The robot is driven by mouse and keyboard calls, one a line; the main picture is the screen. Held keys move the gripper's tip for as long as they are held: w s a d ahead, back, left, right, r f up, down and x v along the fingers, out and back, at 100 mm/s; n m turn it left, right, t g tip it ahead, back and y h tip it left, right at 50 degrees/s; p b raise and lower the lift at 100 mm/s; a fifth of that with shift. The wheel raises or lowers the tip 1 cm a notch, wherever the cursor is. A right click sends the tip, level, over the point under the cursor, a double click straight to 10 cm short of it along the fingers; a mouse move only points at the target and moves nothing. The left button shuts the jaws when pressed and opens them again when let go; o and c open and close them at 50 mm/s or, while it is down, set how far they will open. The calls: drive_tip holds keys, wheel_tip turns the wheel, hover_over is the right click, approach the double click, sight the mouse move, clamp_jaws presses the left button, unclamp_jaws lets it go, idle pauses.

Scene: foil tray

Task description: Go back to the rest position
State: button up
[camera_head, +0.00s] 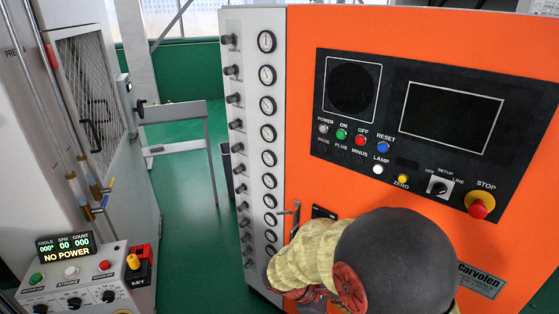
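My arm reaches in from the bottom of the head view, right of centre. It shows a large dark rounded joint, a pale yellowish ribbed sleeve and dark red parts. The sleeve bends down to the left in front of the orange cabinet (405,30). Nothing held is visible.
The orange cabinet has a black control panel (355,121) and a red stop button (478,208). Its grey gauge strip (251,120) and a small metal handle (294,217) are near my arm. A grey machine with a control box (75,288) stands left. Green floor (186,215) lies open between.

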drive_tip(key=s+r+m+t+y+b, duration=0.1)
drive_tip(key=s+r+m+t+y, duration=0.1)
drive_tip(key=s+r+m+y, duration=0.2)
drive_tip(key=s+d+r+m+t+y, duration=0.1)
drive_tip(key=s+r+m+t+y, duration=0.2)
drive_tip(key=s+r+m, duration=0.7)
wheel_tip(320, 180, up, 8)
drive_tip(key=shift+s+f+t+y+b, duration=0.25)
drive_tip(key=shift+s+t+y+b, duration=0.1)
drive_tip(key=shift+s+y, duration=0.3)
drive_tip(key=shift+d, duration=0.1)
